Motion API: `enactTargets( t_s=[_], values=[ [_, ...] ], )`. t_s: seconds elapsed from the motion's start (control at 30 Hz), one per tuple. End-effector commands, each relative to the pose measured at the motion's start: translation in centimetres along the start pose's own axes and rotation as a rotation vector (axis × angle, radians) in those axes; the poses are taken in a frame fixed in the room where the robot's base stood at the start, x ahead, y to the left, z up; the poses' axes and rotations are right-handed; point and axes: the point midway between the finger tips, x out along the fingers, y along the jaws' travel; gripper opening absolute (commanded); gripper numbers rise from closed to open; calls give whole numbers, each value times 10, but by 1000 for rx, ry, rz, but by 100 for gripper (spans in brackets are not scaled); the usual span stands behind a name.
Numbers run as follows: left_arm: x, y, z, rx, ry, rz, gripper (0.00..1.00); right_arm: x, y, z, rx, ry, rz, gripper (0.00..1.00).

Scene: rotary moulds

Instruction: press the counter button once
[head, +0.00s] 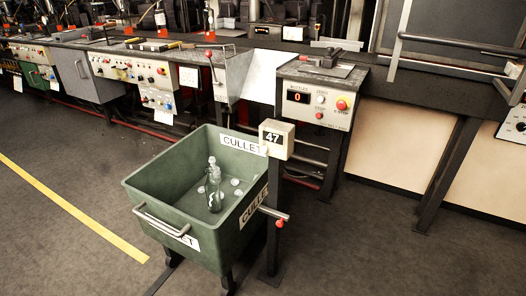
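A grey control box (322,90) at the right of the bench carries a red digit display (298,97) reading 0 under a label that looks like "BOTTLES". Beside the display are a small white button (320,99), a small red button (319,115) below it, and a large red button (341,104) on a yellow ring. A pale counter box (276,139) on a post shows 47, beside the green bin. Which button the task means by the counter button I cannot tell. Neither of my grippers is in view.
A green cullet bin (150,190) holding a clear bottle (214,186) and glass pieces stands in front of the bench. A lever with a red knob (280,223) juts from the post. Open floor (400,260) lies at the right.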

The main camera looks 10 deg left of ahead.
Motion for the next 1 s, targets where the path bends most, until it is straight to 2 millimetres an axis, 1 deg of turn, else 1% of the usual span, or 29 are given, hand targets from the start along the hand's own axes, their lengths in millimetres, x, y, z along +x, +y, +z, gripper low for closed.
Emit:
enactTargets(
  t_s=[0.03, 0.07, 1.0],
  values=[
    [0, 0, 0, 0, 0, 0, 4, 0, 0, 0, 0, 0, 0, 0],
    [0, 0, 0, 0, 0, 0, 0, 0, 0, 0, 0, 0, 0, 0],
    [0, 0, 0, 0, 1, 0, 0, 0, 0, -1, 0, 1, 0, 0]
  ],
)
